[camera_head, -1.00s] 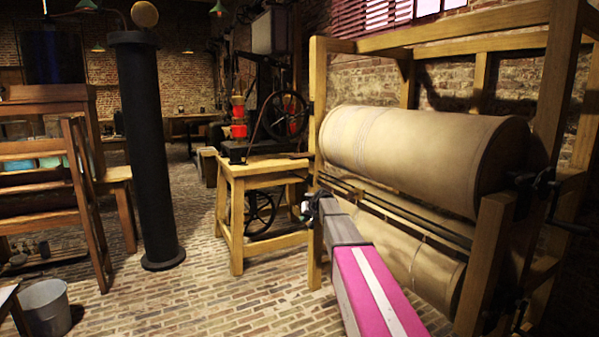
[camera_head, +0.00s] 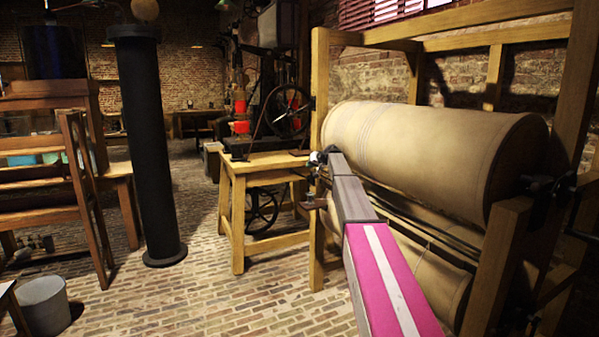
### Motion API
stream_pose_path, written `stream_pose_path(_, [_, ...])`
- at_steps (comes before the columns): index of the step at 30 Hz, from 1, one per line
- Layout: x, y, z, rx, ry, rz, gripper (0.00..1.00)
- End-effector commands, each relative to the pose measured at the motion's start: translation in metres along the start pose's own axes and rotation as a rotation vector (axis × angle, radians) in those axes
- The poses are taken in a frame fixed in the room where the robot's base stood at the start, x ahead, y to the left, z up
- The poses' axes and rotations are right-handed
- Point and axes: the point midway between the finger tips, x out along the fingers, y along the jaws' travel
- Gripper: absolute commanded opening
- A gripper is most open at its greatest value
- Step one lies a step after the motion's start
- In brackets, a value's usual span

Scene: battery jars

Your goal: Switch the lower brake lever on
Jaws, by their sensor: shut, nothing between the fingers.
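A wooden frame (camera_head: 319,110) holds a large upper roller (camera_head: 430,145) wrapped in tan cloth and a lower roller (camera_head: 430,275) beneath it. My magenta and grey arm reaches across the front of the rollers. My gripper (camera_head: 318,158) is shut and empty, near the frame's left front post, at about the height of the upper roller's lower left end. It is small and dark here. A small brown piece (camera_head: 314,203) sticks out at that post, just below my gripper; I cannot tell whether it is a brake lever. The lower brake lever is not clearly identifiable.
A wooden table (camera_head: 262,162) with a wheeled machine (camera_head: 288,111) stands beyond the frame. A black column (camera_head: 146,150) and a wooden rack (camera_head: 80,200) stand left. A grey bucket (camera_head: 44,305) is on the brick floor (camera_head: 220,300), which is clear in the middle.

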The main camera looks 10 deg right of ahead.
Motion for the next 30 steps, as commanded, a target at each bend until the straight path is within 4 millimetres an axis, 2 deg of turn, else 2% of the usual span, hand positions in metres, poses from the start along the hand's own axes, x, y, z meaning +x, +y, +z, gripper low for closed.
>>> stream_pose_path(8, [0.01, 0.0, 0.0, 0.0, -0.002, 0.0, 0.0])
stream_pose_path(14, [0.036, 0.0, -0.001, 0.0, -0.002, 0.0, 0.0])
stream_pose_path(24, [0.091, 0.0, -0.001, 0.0, -0.001, 0.0, 0.0])
stream_pose_path(30, [0.101, 0.0, 0.0, 0.0, -0.001, 0.0, 0.0])
